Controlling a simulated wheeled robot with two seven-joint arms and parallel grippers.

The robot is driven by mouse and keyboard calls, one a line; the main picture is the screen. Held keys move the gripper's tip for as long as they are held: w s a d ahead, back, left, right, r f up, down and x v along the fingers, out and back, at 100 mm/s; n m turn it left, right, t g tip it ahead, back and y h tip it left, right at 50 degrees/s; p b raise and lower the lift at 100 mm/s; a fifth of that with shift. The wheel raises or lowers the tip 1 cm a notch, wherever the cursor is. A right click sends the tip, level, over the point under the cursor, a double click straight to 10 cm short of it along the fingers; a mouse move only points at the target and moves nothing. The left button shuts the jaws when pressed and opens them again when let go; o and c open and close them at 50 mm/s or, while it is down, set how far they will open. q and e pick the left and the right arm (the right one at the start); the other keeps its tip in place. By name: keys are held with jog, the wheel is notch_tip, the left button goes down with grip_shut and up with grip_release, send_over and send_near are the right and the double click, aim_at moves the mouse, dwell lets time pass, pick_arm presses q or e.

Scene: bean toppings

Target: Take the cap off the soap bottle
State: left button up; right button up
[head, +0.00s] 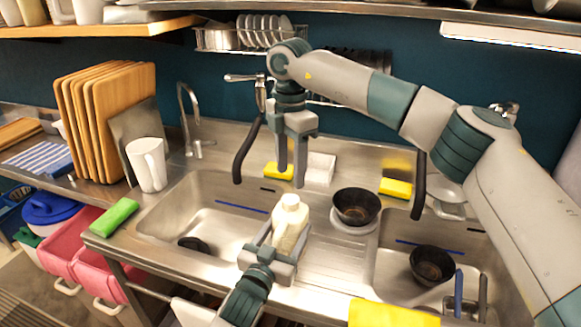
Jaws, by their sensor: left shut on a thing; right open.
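The soap bottle (288,230) is a cream bottle with a pale cap (290,201) on its top. It stands roughly upright over the ridge between the left basin and the drainboard. My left gripper (277,242) comes from below and is shut on the bottle's body. My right gripper (291,170) hangs above the bottle, pointing down, open and empty. Its fingers are apart from the cap. The bottle's lower part is partly hidden by my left gripper.
A dark bowl (356,206) stands right of the bottle, another dark bowl (432,264) in the right basin. Yellow sponges (396,188) and a white block (319,169) lie along the back. A white jug (147,165) and a faucet (187,120) stand at the left. The left basin (205,205) is mostly empty.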

aim_at(291, 198)
jog(key=shift+m, duration=0.5)
jog(key=shift+f, duration=0.2)
jog(key=shift+f, duration=3.85)
